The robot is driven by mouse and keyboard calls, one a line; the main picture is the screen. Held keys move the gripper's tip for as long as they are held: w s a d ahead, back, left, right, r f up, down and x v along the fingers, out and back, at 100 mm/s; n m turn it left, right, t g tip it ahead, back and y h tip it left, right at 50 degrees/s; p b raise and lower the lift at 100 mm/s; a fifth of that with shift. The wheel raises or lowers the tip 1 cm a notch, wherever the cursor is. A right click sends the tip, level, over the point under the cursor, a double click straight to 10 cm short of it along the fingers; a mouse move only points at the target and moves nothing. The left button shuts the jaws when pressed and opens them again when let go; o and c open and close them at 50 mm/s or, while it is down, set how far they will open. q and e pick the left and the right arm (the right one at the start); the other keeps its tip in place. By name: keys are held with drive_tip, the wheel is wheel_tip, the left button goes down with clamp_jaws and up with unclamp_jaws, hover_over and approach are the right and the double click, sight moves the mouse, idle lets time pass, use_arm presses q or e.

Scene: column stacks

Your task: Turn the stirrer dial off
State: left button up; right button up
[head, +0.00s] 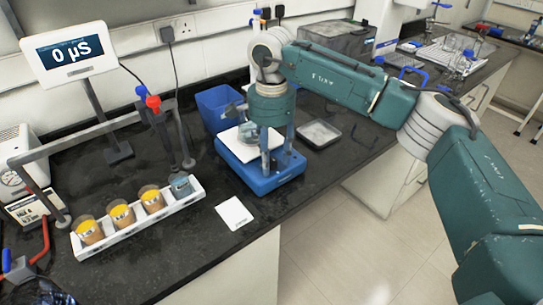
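The stirrer (272,184) is a blue box with a pale top plate on the dark bench, near its front edge. A pale vessel or object (247,134) stands on its back left part. My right gripper (278,162) points down over the stirrer's front right part. Its two fingers are apart, with nothing visible held between them. The fingertips are at or just above the stirrer; contact cannot be told. The dial cannot be made out clearly; the fingers may cover it. My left gripper is not in view.
A blue bin (213,98) stands behind the stirrer and a grey tray (319,134) to its right. A white card (234,213) lies in front.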

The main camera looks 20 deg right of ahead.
sight(272, 158)
drive_tip(key=shift+r, duration=4)
drive_tip(key=shift+f, duration=0.1)
